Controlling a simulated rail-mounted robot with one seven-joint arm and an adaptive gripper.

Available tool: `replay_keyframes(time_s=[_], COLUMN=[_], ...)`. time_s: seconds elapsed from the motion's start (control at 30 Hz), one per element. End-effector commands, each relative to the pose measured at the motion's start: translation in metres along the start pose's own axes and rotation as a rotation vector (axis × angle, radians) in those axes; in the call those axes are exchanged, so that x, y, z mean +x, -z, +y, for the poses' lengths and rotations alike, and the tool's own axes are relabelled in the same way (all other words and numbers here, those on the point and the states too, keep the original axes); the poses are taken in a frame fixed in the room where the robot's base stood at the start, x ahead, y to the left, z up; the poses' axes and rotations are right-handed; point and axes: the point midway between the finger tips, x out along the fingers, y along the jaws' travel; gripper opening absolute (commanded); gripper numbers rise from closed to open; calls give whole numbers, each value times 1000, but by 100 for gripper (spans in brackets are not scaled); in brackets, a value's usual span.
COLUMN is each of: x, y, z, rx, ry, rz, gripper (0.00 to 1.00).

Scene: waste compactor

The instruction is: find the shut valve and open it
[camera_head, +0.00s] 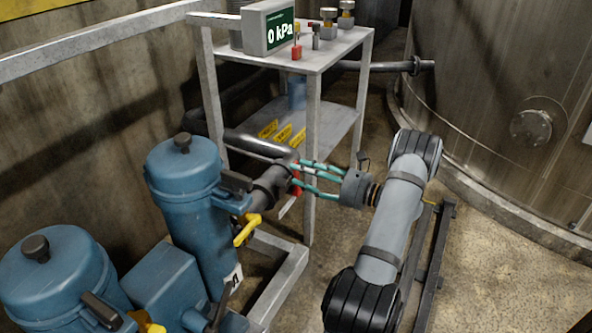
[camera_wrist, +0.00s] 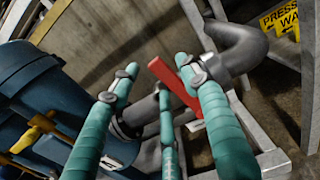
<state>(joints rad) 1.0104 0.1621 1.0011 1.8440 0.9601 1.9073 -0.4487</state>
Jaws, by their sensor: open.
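A red lever handle (camera_wrist: 175,83) shows between my fingers in the wrist view. It lies crosswise over a dark grey pipe (camera_wrist: 242,55) in that picture. In the head view only a bit of the red handle (camera_head: 297,188) shows behind the fingers. My gripper (camera_head: 299,173) has teal fingers spread apart at the pipe. In the wrist view my gripper (camera_wrist: 162,88) is open around the red handle; I cannot tell if any finger touches it. A yellow valve handle (camera_head: 246,230) sits on the blue canister (camera_head: 185,190). A display (camera_head: 280,33) reads 0 kPa.
A second blue canister (camera_head: 60,285) stands at lower left. A large tank (camera_head: 500,120) is at right. Open floor (camera_head: 490,260) lies at lower right.

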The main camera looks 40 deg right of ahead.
Motion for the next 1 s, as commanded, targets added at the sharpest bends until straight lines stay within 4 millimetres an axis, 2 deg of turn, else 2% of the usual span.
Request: replay_keyframes(time_s=[0.1, 0.3, 0.47, 0.7, 0.87, 1.0], x=[-20, -44, -52, -52, -58, -87], y=[0, 0, 0, 0, -9, -23], z=[-2, -1, -2, -1, -6, -21], rx=[0, -1, -1, -1, -2, 14], ry=[5, 3, 4, 3, 15, 81], rz=[-1, -1, -2, -1, 0, 7], gripper=[46, 46, 46, 46, 36, 28])
